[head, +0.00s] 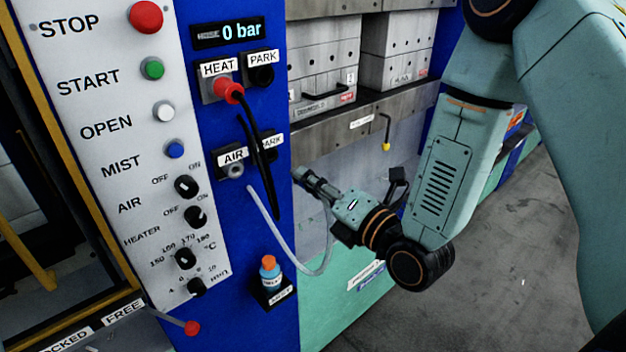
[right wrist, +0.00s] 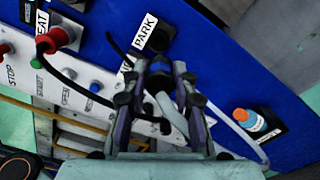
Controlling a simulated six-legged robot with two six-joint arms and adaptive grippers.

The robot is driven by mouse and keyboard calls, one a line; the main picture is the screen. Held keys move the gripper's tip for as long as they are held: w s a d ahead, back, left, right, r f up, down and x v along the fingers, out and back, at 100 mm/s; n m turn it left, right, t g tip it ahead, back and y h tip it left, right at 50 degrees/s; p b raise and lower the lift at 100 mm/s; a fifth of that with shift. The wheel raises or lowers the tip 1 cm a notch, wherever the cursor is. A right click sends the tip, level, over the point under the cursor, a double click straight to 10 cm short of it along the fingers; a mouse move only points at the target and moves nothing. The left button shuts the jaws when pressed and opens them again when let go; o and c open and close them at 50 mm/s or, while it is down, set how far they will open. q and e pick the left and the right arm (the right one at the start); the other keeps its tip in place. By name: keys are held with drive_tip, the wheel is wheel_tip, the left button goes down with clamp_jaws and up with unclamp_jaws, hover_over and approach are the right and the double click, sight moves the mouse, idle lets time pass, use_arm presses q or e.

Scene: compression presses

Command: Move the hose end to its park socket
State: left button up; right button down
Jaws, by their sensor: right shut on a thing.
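My right gripper (head: 301,178) is shut on the hose end, in front of the blue panel. In the right wrist view the gripper (right wrist: 161,72) has the grey hose end (right wrist: 165,101) between its fingers. The pale hose (head: 318,271) hangs in a loop below the gripper. The lower PARK label (head: 270,140) is beside the AIR socket (head: 233,171), partly covered by a black cable. In the right wrist view the dark park socket (right wrist: 162,38) lies just beyond the fingertips, apart from them. The AIR socket looks empty. My left gripper is not in view.
A red plug (head: 229,90) sits in the HEAT socket, and its black cable (head: 264,165) hangs across the panel near the lower PARK. The upper PARK socket (head: 262,75) looks empty. A blue bottle with an orange cap (head: 270,274) stands in a holder below.

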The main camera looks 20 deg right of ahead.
sight(292, 169)
drive_tip(key=shift+d, duration=0.25)
drive_tip(key=shift+w+a, duration=0.1)
drive_tip(key=shift+w, duration=0.05)
drive_tip(key=x, duration=0.1)
drive_tip(key=b+x, duration=0.1)
drive_tip(key=x, duration=0.1)
drive_tip(key=shift+a, duration=0.3)
drive_tip(key=shift+w+f, duration=0.1)
drive_tip(key=shift+w, duration=0.55)
drive_tip(key=shift+w+b, duration=0.25)
drive_tip(key=shift+b, duration=0.1)
drive_tip(key=shift+a, duration=0.15)
drive_tip(key=shift+w+a, duration=0.2)
drive_tip(key=shift+d, duration=0.2)
drive_tip(key=shift+a, duration=0.25)
